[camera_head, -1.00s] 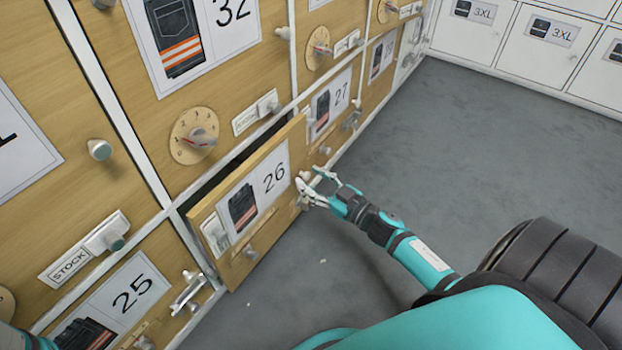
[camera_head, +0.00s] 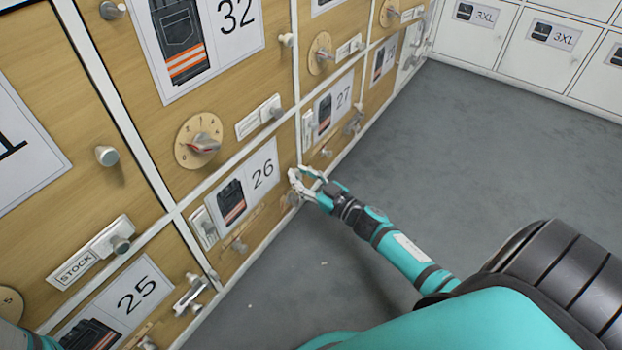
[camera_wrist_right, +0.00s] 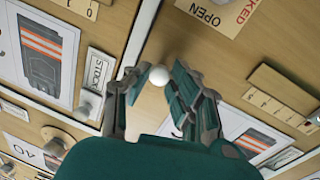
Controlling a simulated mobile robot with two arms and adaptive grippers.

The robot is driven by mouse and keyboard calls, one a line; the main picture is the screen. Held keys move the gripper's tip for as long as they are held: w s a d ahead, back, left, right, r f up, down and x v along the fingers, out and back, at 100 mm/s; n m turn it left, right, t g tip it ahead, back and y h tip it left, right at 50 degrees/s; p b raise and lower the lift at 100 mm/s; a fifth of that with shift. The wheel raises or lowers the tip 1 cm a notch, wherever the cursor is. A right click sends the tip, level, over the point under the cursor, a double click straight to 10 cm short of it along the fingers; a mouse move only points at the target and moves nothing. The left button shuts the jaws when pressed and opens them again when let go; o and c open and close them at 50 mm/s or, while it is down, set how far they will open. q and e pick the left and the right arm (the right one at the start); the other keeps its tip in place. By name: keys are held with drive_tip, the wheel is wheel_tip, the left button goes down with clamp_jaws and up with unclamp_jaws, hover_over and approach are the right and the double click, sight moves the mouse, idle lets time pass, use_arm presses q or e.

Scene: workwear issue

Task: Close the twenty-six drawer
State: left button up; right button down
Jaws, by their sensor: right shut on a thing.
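The twenty-six drawer (camera_head: 225,248) is a wooden front in the lower row, with a 26 label showing dark trousers with an orange band. Its front now looks flush with the cabinet frame, with no gap showing. My right gripper (camera_head: 299,183) is at the right edge of this drawer front. In the right wrist view, my right gripper (camera_wrist_right: 158,78) has its fingers around a small round white knob (camera_wrist_right: 158,75), shut on it. My left gripper is not in view; only a bit of my left arm shows at the lower left.
The 25 drawer (camera_head: 165,275) is to the left, 27 (camera_head: 322,143) to the right and 32 (camera_head: 262,60) above, with protruding knobs and dials (camera_head: 198,140). White 3XL lockers (camera_head: 545,45) stand at the back.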

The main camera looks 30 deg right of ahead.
drive_tip(key=shift+w, duration=0.15)
drive_tip(key=c, duration=1.5)
unclamp_jaws()
drive_tip(key=o, duration=0.3)
drive_tip(key=shift+w+a, duration=0.15)
drive_tip(key=shift+o, duration=0.2)
drive_tip(key=v, duration=1.2)
